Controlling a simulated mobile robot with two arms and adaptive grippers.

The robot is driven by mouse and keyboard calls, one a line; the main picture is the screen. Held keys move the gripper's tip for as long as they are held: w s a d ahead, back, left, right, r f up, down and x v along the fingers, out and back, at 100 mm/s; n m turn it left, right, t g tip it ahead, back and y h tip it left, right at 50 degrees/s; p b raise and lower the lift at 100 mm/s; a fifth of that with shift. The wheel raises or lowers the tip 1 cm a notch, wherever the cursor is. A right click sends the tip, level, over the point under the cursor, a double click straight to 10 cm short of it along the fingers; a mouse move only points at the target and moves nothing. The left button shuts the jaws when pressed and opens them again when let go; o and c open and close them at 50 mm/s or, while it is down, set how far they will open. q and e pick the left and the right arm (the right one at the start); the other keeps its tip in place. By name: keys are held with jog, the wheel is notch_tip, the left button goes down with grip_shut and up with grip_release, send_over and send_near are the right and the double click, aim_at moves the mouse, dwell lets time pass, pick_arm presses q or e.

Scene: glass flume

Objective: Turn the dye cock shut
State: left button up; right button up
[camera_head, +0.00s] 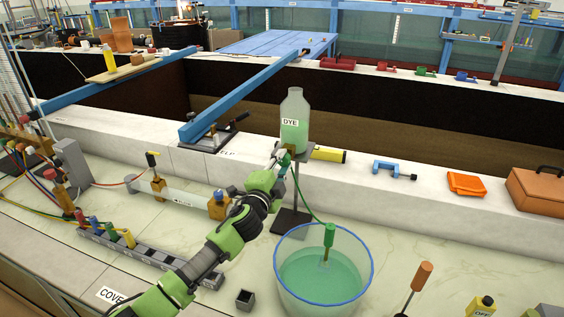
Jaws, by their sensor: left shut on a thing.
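The dye bottle (296,106) is clear with green liquid and a DYE label. It stands upright on a small stand whose dark base (291,222) rests on the bench. My left gripper (281,155) is just below the bottle, shut on the dye cock (286,159). The gripper hides most of the cock, so I cannot tell which way its handle points. A thin green tube (308,203) runs from there down to a green-handled piece (329,236) over the blue-rimmed basin (279,278) of green liquid. My right gripper is not in view.
A rack of coloured plugs (150,257) and a small dark cup (245,299) are near my arm.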

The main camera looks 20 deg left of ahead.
pick_arm(q)
jog(key=m, duration=0.5)
jog(key=shift+p, duration=0.4)
jog(key=shift+f+m, duration=0.15)
jog(key=shift+m, duration=0.25)
jog(key=o, duration=1.1)
jog(key=shift+c, duration=0.2)
jog(key=shift+s, duration=0.1)
jog(key=s, duration=1.2)
jog(key=shift+a, duration=0.2)
